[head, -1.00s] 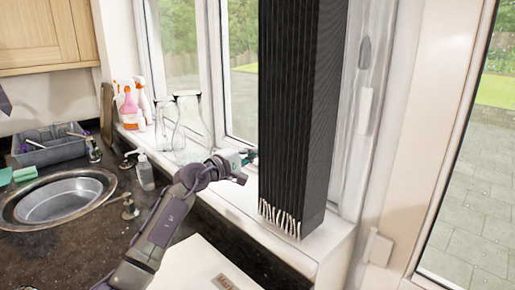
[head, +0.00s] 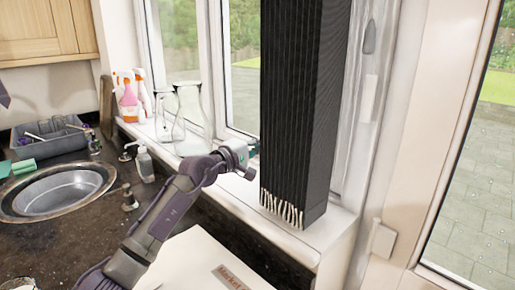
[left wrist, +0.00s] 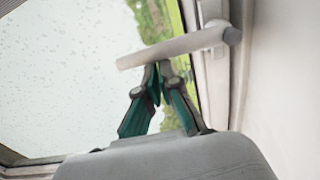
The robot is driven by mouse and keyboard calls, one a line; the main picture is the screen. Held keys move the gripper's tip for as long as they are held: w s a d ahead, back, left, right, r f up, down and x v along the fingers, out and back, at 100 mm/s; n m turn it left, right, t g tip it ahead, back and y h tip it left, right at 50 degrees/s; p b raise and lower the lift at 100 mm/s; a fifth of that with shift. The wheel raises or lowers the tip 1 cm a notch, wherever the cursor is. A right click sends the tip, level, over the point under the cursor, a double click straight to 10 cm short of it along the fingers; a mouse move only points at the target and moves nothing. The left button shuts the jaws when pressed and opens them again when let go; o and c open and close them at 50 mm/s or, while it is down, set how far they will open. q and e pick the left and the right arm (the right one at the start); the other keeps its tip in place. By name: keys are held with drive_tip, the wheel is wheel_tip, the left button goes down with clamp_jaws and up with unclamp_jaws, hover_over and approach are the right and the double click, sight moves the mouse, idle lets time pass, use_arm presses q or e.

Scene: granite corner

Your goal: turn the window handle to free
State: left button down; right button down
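The window handle (left wrist: 180,46) is a pale grey bar in the left wrist view. It lies nearly level, tilted a little up to the right, where it joins its mount on the white window frame (left wrist: 215,75). My left gripper (left wrist: 157,70) has dark fingers with green pads. Its fingertips are close together, look shut, and sit right at the handle's lower edge, left of its middle; whether they touch it is unclear. In the head view my left gripper (head: 254,148) reaches the left edge of the black blind, which hides what lies behind it. My right gripper is not in view.
A tall black folded blind (head: 305,100) hangs close to my left gripper. Glass bottles (head: 188,120) and spray bottles (head: 130,95) stand on the sill to the left. A sink (head: 60,195) and a grey caddy (head: 48,138) are further left. A white box (head: 205,265) lies below my arm.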

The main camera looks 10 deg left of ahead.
use_arm(q)
drive_tip(key=shift+s+d+f, duration=0.1)
drive_tip(key=shift+d, duration=0.25)
